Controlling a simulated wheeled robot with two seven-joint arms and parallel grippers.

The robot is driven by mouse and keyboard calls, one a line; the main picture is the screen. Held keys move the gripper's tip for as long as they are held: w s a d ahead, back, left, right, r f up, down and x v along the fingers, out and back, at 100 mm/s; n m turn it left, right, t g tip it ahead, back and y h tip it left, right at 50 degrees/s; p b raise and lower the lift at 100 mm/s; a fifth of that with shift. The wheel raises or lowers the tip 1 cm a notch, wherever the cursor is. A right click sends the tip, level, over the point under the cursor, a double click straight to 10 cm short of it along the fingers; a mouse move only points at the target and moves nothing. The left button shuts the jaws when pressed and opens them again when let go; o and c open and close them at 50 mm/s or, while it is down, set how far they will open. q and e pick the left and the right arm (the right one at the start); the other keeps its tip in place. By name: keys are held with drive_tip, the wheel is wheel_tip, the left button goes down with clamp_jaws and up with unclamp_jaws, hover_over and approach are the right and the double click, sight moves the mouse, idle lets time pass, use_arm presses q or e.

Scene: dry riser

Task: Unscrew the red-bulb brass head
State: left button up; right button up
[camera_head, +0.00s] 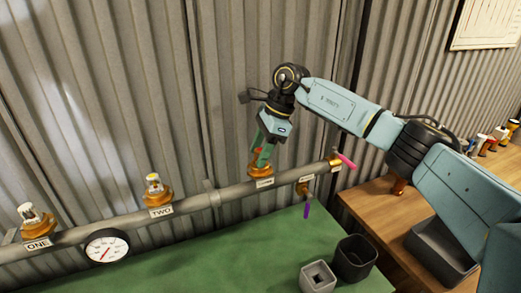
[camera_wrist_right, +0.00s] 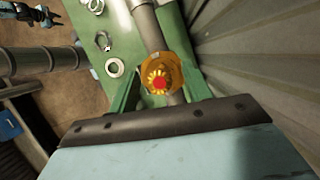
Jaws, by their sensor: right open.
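The brass head with the red bulb (camera_wrist_right: 159,82) stands on the grey pipe at the third label. In the head view its brass base (camera_head: 259,170) shows below my right gripper (camera_head: 264,154), whose fingers hide most of its top. My right gripper is open and comes down on the head from above. In the wrist view its two green fingers stand on either side of the head, with a gap visible around the bulb. My left gripper does not show in the head view.
Two similar brass heads stand at left, marked ONE (camera_head: 36,218) and TWO (camera_head: 157,189). A pressure gauge (camera_head: 107,247) hangs below the pipe.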

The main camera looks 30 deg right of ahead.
drive_tip(key=m+t, duration=0.1)
drive_tip(key=m, duration=0.3)
drive_tip(key=shift+s+h, duration=0.1)
drive_tip(key=shift+h, duration=0.3)
drive_tip(key=m, duration=0.2)
drive_tip(key=m+t, duration=0.1)
drive_tip(key=m, duration=0.1)
drive_tip(key=shift+t+h, duration=0.3)
drive_tip(key=shift+h, duration=0.1)
drive_tip(key=m+h, duration=0.1)
drive_tip(key=m, duration=0.2)
drive_tip(key=shift+a+m+t, duration=0.1)
drive_tip(key=shift+m+t, duration=0.2)
drive_tip(key=shift+t, duration=0.1)
drive_tip(key=m+h+b, duration=0.1)
drive_tip(key=m, duration=0.3)
drive_tip(key=shift+h, duration=0.4)
drive_tip(key=shift+m+h, duration=0.3)
drive_tip(key=shift+m, duration=0.5)
